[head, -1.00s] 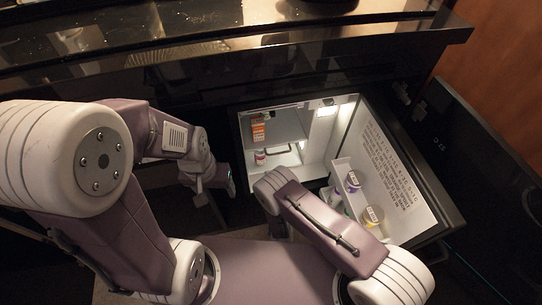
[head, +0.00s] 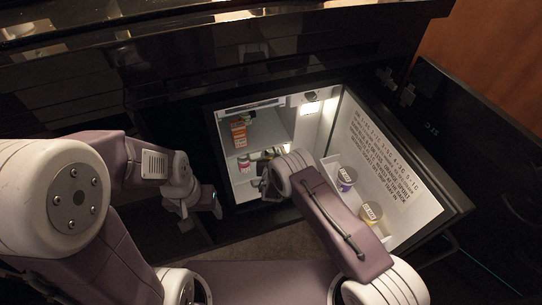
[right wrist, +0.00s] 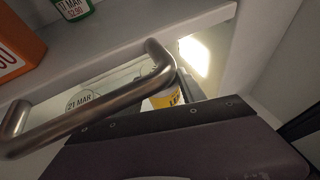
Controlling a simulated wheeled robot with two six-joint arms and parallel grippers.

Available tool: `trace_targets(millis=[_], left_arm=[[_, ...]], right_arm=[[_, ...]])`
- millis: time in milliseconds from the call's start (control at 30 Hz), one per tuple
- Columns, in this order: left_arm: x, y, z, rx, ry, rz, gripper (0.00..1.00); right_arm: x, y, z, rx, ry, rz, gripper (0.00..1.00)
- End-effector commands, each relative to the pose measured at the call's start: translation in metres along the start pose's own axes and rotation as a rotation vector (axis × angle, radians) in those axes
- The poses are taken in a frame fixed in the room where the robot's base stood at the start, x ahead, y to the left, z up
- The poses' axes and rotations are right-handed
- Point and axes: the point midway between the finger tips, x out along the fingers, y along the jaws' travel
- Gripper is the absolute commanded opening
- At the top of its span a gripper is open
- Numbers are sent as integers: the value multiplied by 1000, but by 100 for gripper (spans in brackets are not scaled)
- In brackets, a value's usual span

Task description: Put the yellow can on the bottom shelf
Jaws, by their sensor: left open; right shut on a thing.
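The yellow can shows in the right wrist view (right wrist: 165,98) as a small yellow-and-white patch with dark letters, beyond my gripper's dark edge and partly behind a metal bar. In the head view a small yellow patch of it (head: 268,155) shows at my right gripper (head: 266,177), inside the open minibar. The right gripper is shut on the can; its fingertips are largely hidden. The lower shelf (head: 245,188) is partly visible below the upper compartment. My left gripper (head: 215,205) is open and empty, outside the minibar on the left.
An orange box (head: 239,133) stands on the upper shelf, with a red-and-white item (head: 243,163) lower down. The bent metal bar (right wrist: 120,105) crosses close to the right gripper.

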Motion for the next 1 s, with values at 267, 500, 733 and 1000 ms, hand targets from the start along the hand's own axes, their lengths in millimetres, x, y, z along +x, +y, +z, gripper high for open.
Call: trace_targets(millis=[267, 500, 733, 1000], left_arm=[[24, 0, 3, 0, -1, 0, 69], [26, 0, 3, 0, 0, 0, 69], [24, 0, 3, 0, 0, 0, 69], [16, 0, 2, 0, 0, 0, 69]], right_arm=[[18, 0, 0, 0, -1, 1, 0], [19, 0, -3, 0, 0, 1, 0], [18, 0, -3, 0, 1, 0, 69], [11, 0, 2, -2, 3, 1, 69]])
